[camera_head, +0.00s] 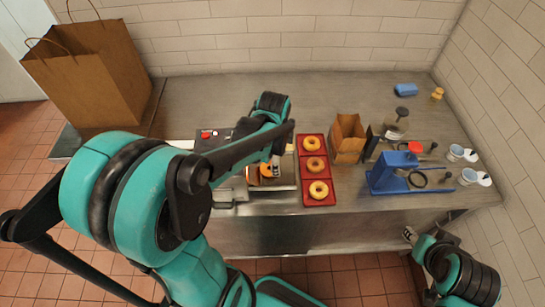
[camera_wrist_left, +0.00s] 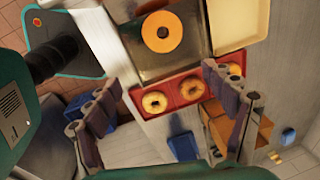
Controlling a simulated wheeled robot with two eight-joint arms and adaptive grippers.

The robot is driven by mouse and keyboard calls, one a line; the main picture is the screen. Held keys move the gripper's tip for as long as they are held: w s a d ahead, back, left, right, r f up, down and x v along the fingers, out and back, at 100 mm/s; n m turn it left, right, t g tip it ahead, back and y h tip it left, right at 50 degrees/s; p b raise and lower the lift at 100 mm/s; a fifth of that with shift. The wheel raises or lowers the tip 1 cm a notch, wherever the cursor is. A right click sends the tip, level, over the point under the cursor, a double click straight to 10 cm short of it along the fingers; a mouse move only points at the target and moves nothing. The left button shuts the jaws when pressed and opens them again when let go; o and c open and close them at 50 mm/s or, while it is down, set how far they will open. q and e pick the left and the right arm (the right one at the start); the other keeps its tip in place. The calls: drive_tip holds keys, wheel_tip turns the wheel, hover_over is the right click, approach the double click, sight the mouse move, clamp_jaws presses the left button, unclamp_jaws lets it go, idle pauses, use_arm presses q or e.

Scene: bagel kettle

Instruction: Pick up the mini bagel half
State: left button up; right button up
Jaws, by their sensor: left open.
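The mini bagel half (camera_head: 266,170) lies on a dark metal surface left of the red tray, partly hidden by my left arm. In the left wrist view its orange, round cut face with a small central hole (camera_wrist_left: 175,32) shows near the top. My left gripper (camera_head: 277,165) is over that area in the head view. In the left wrist view its two fingers (camera_wrist_left: 165,110) are spread wide with nothing between them, and the half appears beyond them. My right gripper (camera_head: 409,236) is low in front of the counter, too small to read its jaws.
A red tray (camera_head: 313,176) with three bagels stands just right of the half. Further right are a small paper bag (camera_head: 348,138), a blue device (camera_head: 388,175) and white cups. A large paper bag (camera_head: 90,75) stands back left.

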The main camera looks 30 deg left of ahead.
sight(270, 170)
use_arm(q)
drive_tip(key=a+f+m, duration=0.1)
drive_tip(key=f, duration=0.2)
drive_tip(key=w+a+f+m+g+p, duration=0.1)
drive_tip(key=f+m, duration=0.1)
drive_tip(key=f, duration=0.1)
drive_tip(key=a+f+m, duration=0.1)
drive_tip(key=f, duration=0.3)
drive_tip(key=shift+w+a+m+g, duration=0.3)
drive_tip(key=shift+w+a+g, duration=0.05)
drive_tip(key=shift+g, duration=0.05)
drive_tip(key=shift+r, duration=0.1)
drive_tip(key=c, duration=1)
use_arm(e)
drive_tip(key=r, duration=0.3)
drive_tip(key=shift+s+a, duration=0.15)
drive_tip(key=shift+s, duration=0.1)
use_arm(q)
drive_tip(key=shift+p, duration=0.3)
